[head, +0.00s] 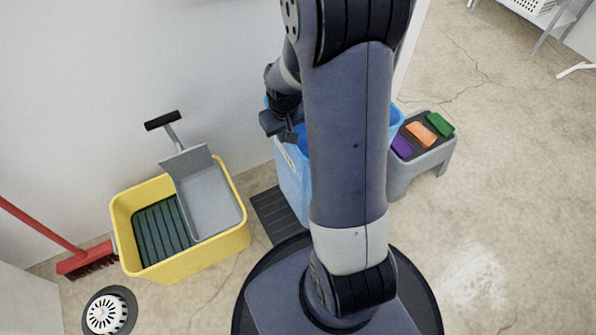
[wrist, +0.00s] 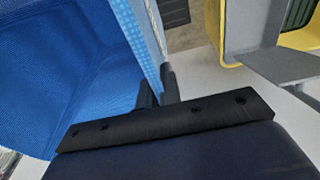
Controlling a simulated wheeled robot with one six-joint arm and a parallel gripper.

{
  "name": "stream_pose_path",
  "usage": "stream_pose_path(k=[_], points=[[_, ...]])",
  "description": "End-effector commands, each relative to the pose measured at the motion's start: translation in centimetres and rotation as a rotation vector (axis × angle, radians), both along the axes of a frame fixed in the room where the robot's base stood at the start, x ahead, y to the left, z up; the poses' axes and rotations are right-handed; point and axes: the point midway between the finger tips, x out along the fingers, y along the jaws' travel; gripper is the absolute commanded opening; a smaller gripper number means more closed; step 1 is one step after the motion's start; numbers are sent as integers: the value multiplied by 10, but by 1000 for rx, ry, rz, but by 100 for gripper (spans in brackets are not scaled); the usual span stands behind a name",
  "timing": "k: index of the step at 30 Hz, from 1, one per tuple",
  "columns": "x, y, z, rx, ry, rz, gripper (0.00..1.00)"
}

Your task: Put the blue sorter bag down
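The blue sorter bag (head: 292,178) is an open-topped bag next to the wall, partly hidden behind my arm in the head view. Its blue inside fills the left of the wrist view (wrist: 60,70). My gripper (head: 285,130) is at the bag's upper left rim. In the wrist view its two dark fingers (wrist: 158,90) are close together, one on each side of the bag's wall, and look shut on it. The bag's base is mostly hidden, so I cannot tell if it touches the floor.
A dark slatted mat (head: 275,213) lies left of the bag. A yellow bucket (head: 245,238) with a grey wringer (head: 210,195) stands further left, near a red broom (head: 85,260) and a floor drain (head: 108,312). A grey stool (head: 425,165) with coloured pads stands right.

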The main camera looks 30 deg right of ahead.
Motion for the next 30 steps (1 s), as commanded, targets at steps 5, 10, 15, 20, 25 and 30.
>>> stream_pose_path(k=[5,10,15,20,25,30], points=[[1,0,-28,0,-1,1,0],[1,0,-41,0,-1,1,0],[0,0,-66,0,0,1,0],[1,0,-67,0,-2,1,0],[1,0,-68,0,-2,1,0],[0,0,-70,0,-1,0,9]])
